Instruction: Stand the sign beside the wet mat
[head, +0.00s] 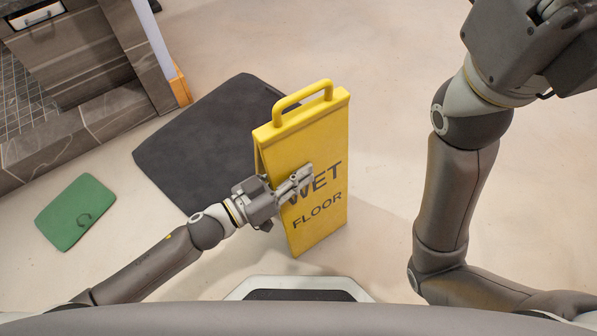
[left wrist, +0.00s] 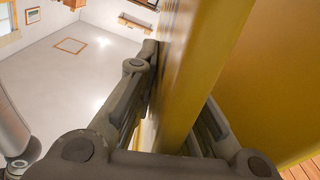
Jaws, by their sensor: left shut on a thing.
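The yellow sign (head: 325,205), lettered "WET FLOOR" with a handle on top, is upright in the head view. It overlaps the right edge of the dark grey mat (head: 205,140); I cannot tell whether its foot touches the floor. My left gripper (head: 300,180) is shut on the sign's left edge panel, about mid-height. In the left wrist view the fingers (left wrist: 170,95) lie on both sides of the yellow panel (left wrist: 205,60). My right arm is at the right of the head view; its fingertips are out of view.
A small green mat (head: 75,212) lies on the floor at the left. A grey tiled unit (head: 90,130) with a drawer stands at the upper left, with a white and orange post (head: 180,85) at its corner. The pale floor right of the sign is clear.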

